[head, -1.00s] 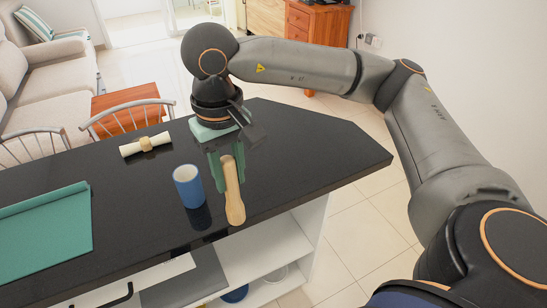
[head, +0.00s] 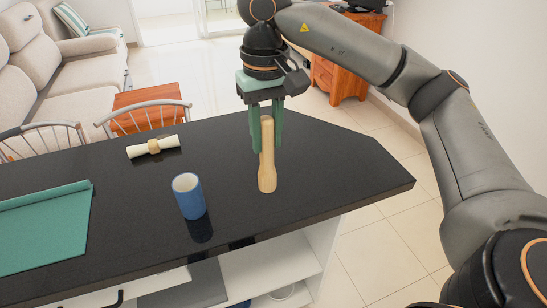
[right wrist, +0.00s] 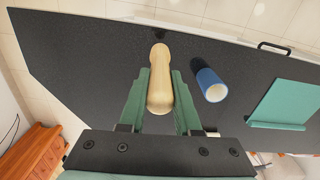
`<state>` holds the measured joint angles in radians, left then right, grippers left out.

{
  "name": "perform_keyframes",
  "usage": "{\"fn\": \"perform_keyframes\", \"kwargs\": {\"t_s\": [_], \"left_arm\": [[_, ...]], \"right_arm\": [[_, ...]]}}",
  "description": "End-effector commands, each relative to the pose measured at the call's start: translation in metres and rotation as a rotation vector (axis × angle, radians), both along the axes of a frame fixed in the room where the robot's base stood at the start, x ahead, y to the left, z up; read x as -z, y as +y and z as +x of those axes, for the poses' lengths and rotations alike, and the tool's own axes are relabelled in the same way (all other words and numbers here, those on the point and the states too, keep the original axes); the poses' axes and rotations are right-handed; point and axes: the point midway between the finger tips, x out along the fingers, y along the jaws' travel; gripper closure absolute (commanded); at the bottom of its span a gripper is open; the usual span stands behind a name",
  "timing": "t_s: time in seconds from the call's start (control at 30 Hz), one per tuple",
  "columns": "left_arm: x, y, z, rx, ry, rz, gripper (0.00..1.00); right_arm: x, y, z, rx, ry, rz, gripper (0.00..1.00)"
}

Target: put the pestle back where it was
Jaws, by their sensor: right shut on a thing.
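The pale wooden pestle (head: 267,172) is held nearly upright at the right part of the dark counter, its wider end down. My right gripper (head: 266,147) is shut on its upper part, with the green fingers on either side. In the right wrist view the pestle (right wrist: 160,90) lies between the fingers (right wrist: 161,78). I cannot tell whether its lower end touches the counter. A blue cup (head: 188,199) stands upright to the left of the pestle, apart from it, and also shows in the right wrist view (right wrist: 210,86). My left gripper is not in view.
The dark counter (head: 330,165) is clear to the right of the pestle. A tied cream roll (head: 138,151) lies farther back on the left. A green mat (head: 45,225) lies at the left. Chairs (head: 150,115) stand behind the counter, and open white shelves (head: 270,265) are below it.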

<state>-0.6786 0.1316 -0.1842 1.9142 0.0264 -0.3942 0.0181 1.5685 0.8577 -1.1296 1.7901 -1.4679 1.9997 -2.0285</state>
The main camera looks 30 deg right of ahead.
Motion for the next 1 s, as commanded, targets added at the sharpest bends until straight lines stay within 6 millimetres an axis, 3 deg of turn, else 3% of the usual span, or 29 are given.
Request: {"fn": "perform_keyframes", "kwargs": {"t_s": [0.13, 0.4, 0.57, 0.8, 1.0], "left_arm": [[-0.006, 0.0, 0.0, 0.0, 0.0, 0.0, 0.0], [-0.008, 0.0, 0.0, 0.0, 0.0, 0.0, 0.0], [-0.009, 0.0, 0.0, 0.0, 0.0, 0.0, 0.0], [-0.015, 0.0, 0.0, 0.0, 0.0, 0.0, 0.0], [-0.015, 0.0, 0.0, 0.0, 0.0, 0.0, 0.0]], "right_arm": [[0.017, -0.025, 0.027, 0.006, 0.003, -0.002, 1.0], [0.058, -0.045, 0.051, 0.0, 0.0, 0.0, 1.0], [0.068, -0.05, 0.057, 0.0, 0.0, -0.001, 1.0], [0.099, -0.053, 0.06, -0.001, -0.001, -0.001, 1.0], [0.103, -0.053, 0.06, -0.001, -0.002, -0.001, 1.0]]}}
